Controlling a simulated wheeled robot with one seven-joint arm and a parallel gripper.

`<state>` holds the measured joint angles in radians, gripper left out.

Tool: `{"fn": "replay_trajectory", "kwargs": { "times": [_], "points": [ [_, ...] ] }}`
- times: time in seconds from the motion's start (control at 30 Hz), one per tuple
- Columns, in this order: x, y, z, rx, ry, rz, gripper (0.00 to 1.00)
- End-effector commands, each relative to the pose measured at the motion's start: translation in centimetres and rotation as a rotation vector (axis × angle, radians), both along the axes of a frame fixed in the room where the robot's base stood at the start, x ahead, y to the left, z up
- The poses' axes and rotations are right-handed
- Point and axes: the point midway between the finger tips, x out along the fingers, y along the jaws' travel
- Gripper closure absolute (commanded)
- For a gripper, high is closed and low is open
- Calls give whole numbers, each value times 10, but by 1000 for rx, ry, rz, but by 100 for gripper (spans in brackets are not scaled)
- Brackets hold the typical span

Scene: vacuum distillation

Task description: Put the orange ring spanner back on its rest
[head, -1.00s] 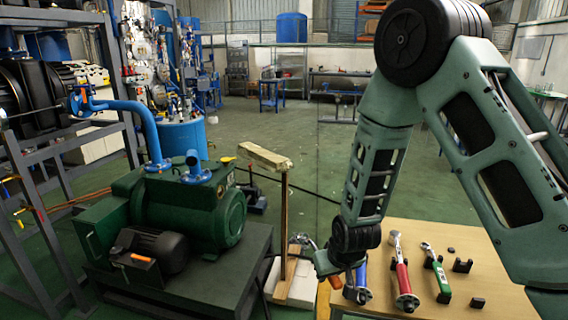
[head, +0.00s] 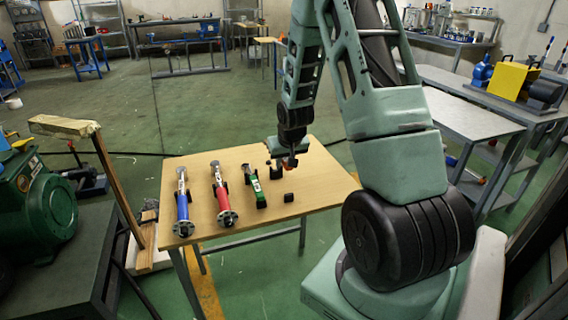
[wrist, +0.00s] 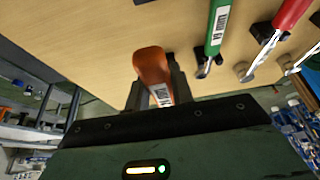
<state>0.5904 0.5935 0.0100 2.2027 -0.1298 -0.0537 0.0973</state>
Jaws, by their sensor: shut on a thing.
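The orange ring spanner (wrist: 152,68) shows in the wrist view, with its rounded orange handle between my fingers and a white label on it. My gripper (wrist: 157,88) is shut on it. The spanner's other end is hidden. In the head view my gripper (head: 287,150) is above the far right part of the wooden table, with a small bit of orange (head: 292,162) below it. Two small black rest blocks, a far one (head: 275,170) and a near one (head: 289,197), stand apart with nothing lying on them. The gripper is close to the far block; the gap is unclear.
Blue (head: 183,205), red (head: 222,195) and green (head: 254,188) spanners lie side by side on the wooden table (head: 205,165), left of the empty blocks. A wooden post (head: 118,185) and green pump (head: 40,205) stand left. Grey benches (head: 470,120) stand right.

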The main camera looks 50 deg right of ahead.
Motion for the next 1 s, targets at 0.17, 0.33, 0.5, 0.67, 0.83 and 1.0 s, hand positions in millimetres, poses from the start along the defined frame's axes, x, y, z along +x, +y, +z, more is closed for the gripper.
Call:
{"fn": "replay_trajectory", "kwargs": {
  "times": [0.17, 0.33, 0.5, 0.67, 0.83, 1.0],
  "points": [
    [0, -1, 1, -1, -2, -1, 100],
    [0, 0, 1, -2, -3, 0, 100],
    [-1, 0, -4, -2, -3, 0, 100],
    [-1, 0, -15, -2, -3, 0, 100],
    [-1, 0, -31, -2, -3, 0, 100],
    [-1, 1, -47, -2, -3, 0, 100]
  ]
}}
